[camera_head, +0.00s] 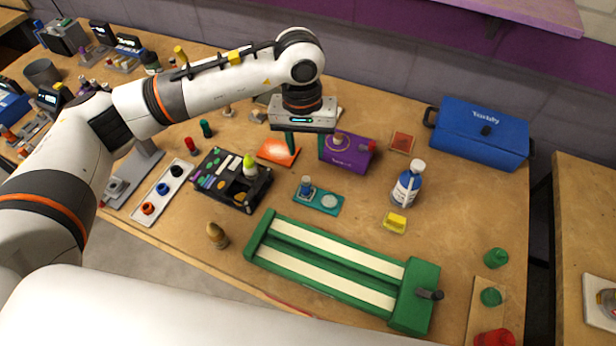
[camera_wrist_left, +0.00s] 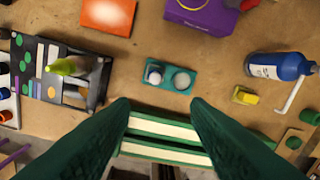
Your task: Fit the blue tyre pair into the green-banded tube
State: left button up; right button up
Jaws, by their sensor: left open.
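A blue ring-shaped piece (camera_head: 162,189), perhaps the tyre pair, sits on a white strip tray (camera_head: 153,197) at the left, between an orange and a black one. I cannot make out whether it is a pair. No tube with a green band can be told apart for sure. My left gripper (camera_head: 312,143) points down above the middle of the table, well right of the strip tray. Its dark green fingers stand wide apart in the left wrist view (camera_wrist_left: 160,108), with nothing between them. My right gripper is not in view.
Below the gripper is a teal tray (camera_head: 318,208) with a blue-topped piece and a pale disc. A green slotted track (camera_head: 330,262) lies in front, a dark box (camera_head: 232,204) at left. A purple box (camera_head: 345,158), blue bottle (camera_head: 405,188) and blue case (camera_head: 480,140) stand around.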

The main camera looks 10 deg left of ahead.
pick_arm(q)
jog(key=a, duration=0.1)
jog(key=p, duration=0.3)
send_over(306, 179)
jog(key=shift+y, duration=0.3)
jog(key=f, duration=0.6)
jog(key=shift+s+a, duration=0.15)
jog(key=shift+a, duration=0.25)
jog(key=shift+d+f+p, duration=0.15)
jog(key=shift+f+p, duration=0.2)
jog(key=shift+f, duration=0.2)
jog(key=f, duration=0.1)
jog(key=f+p, duration=0.1)
jog(key=f, duration=0.1)
jog(key=shift+d+f+p, duration=0.3)
jog(key=shift+f+p, duration=0.05)
jog(key=shift+p, duration=0.05)
jog(key=shift+w+f, duration=0.2)
jog(key=shift+f, duration=0.15)
jog(key=shift+c, duration=0.5)
grip_shut()
